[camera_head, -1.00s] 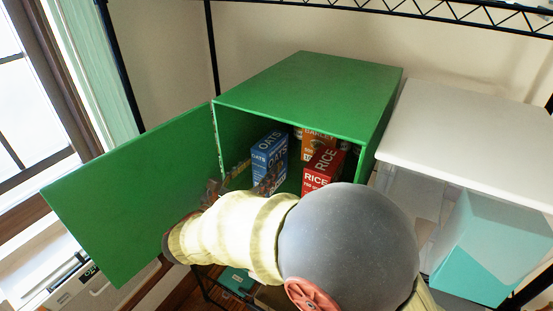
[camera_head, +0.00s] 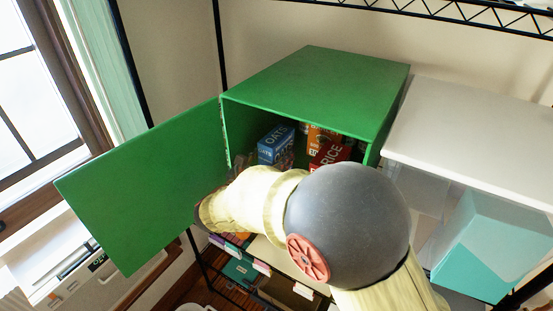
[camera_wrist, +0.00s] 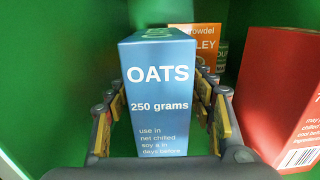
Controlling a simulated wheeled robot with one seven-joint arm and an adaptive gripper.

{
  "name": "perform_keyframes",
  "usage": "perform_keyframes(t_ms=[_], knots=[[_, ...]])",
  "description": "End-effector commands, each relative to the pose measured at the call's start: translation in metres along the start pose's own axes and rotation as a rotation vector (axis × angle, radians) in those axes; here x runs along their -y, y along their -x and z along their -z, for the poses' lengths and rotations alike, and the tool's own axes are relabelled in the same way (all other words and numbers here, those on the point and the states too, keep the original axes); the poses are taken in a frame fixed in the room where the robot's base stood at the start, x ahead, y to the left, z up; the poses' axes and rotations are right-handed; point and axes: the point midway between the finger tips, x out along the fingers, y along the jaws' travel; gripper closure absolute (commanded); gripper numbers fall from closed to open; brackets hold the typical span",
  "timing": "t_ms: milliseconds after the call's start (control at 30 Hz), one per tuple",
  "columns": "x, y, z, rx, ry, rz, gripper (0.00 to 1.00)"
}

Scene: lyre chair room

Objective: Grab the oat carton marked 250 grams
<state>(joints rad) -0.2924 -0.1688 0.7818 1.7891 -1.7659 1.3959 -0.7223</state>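The blue oat carton (camera_wrist: 160,100), marked "OATS 250 grams", stands upright in the green cabinet, its front facing the wrist camera. In the head view the carton (camera_head: 276,146) shows inside the cabinet, its lower part hidden by my arm. My gripper (camera_wrist: 160,108) is open, with one finger on each side of the carton. The right finger shows a narrow gap to the carton; the left finger is very close, and I cannot tell if it touches. In the head view my arm mostly hides the gripper.
A red rice box (camera_wrist: 279,95) stands close to the right finger. An orange barley box (camera_wrist: 196,45) is behind the carton. The green cabinet (camera_head: 315,85) has its door (camera_head: 145,185) swung open to the left. A white-lidded bin (camera_head: 470,125) stands right of the cabinet.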

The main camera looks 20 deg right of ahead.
Motion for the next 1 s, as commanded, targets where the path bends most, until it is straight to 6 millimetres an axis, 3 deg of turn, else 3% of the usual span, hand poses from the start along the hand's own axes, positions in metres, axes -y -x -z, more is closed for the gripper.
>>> perform_keyframes(t_ms=[833, 1000], knots=[[0.0, 0.0001, -0.0001, 0.0, 0.0, 0.0, 0.97], [-0.0001, 0.0001, -0.0008, 0.001, -0.001, 0.0, 0.97]])
